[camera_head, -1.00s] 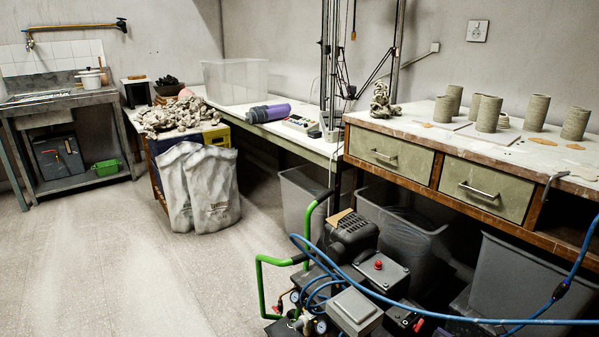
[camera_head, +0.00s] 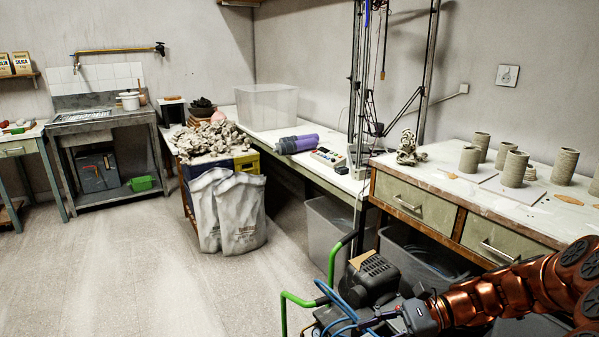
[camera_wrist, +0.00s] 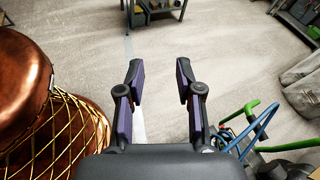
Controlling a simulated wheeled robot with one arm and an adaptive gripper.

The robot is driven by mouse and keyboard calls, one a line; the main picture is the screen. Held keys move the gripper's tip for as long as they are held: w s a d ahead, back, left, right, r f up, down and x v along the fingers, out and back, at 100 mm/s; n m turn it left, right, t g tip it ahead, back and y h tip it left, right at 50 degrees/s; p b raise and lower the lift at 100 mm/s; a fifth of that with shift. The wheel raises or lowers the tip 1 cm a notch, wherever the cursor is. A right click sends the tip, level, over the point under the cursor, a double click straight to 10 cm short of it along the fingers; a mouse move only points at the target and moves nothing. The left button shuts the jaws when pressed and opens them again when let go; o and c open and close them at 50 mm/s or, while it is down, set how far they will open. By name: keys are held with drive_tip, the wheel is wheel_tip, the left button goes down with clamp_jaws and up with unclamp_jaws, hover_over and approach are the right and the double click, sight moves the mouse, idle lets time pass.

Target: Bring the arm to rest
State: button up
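My copper-coloured arm (camera_head: 510,287) reaches in from the right edge of the head view, low in front of the drawer bench. My gripper (camera_head: 367,319) is at its left end, in front of the compressor in the picture. In the wrist view my gripper (camera_wrist: 159,70) is open, with its two dark, purple-padded fingers apart. Nothing is between the fingers; pale floor shows there. A copper link of mine fills the left side of the wrist view.
A compressor (camera_head: 372,282) with green handles and blue hoses is close to my gripper. The drawer bench (camera_head: 418,207) carries several clay cylinders. White sacks (camera_head: 228,212) stand before a table. A sink (camera_head: 85,116) is at the back left. Floor (camera_head: 130,270) at left is clear.

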drive_tip(key=s+a+r+n+g+h+p, duration=0.2)
drive_tip(key=s+r+n+h+p, duration=0.2)
drive_tip(key=s+r, duration=0.25)
drive_tip(key=s+a+r+n+g+h+p, duration=0.1)
drive_tip(key=s+a+r+n+h+p, duration=0.2)
drive_tip(key=s+r+n+p, duration=0.35)
drive_tip(key=s+d+r+n+t+h+p, duration=0.2)
drive_tip(key=s+d+r+n+h+p, duration=0.2)
drive_tip(key=s+d+r+h+p, duration=0.3)
drive_tip(key=s+d+r, duration=0.1)
drive_tip(key=s, duration=0.4)
drive_tip(key=shift+s+d+n+h, duration=0.25)
drive_tip(key=shift+s+n+h, duration=0.05)
drive_tip(key=shift+n, duration=0.05)
